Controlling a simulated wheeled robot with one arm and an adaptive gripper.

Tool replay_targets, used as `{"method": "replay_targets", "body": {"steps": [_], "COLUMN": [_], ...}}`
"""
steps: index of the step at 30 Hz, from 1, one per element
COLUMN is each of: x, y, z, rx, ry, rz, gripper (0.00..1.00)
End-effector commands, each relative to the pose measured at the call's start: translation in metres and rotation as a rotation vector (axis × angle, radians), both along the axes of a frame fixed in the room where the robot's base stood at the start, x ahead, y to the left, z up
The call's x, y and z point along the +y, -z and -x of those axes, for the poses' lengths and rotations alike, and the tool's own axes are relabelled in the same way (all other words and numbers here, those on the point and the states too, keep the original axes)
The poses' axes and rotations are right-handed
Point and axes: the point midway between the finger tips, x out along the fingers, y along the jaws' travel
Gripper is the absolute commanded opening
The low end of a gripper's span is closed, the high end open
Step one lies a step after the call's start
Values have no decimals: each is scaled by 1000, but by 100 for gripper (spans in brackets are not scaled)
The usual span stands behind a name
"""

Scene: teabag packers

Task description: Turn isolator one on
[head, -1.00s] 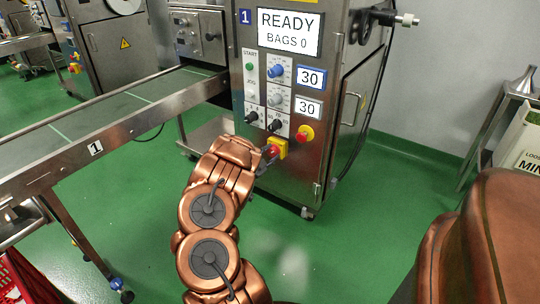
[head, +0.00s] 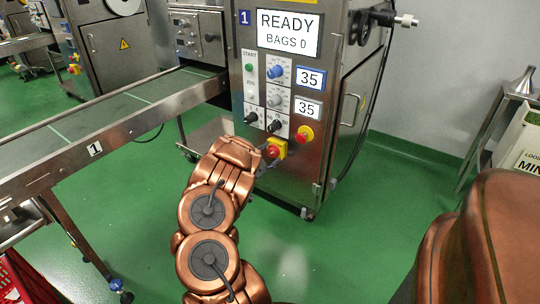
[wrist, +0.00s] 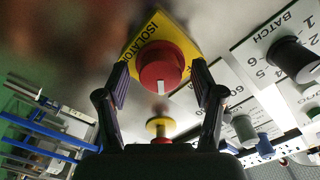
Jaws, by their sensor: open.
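The isolator (head: 283,148) is a red rotary knob on a yellow plate, low on the front of machine 1 (head: 305,175). In the wrist view its red knob (wrist: 160,65) faces me, with a white mark at its lower edge in the picture. The plate reads "ISOLATOR". My gripper (wrist: 160,80) is open, one finger on each side of the knob. I cannot tell whether the fingers touch it. In the head view my arm hides part of the fingers. The machine's screen (head: 288,32) is lit and reads "READY, BAGS 0".
A red stop button on yellow (head: 304,135) sits right of the isolator in the head view. Several dials and two displays (head: 310,77) reading 35 are above. A conveyor (head: 120,110) runs left of the machine.

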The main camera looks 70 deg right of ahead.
Motion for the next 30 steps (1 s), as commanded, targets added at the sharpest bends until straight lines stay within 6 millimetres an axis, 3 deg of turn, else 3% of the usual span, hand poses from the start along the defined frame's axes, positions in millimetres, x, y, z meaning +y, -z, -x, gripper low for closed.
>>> {"method": "replay_targets", "body": {"steps": [7,22,30], "x": [14,95,116], "y": [0,1,0], "z": [-4,-21,-24], "rx": [0,1,0], "ry": [-1,-2,1], "rz": [1,-2,-1], "gripper": [67,67,67]}}
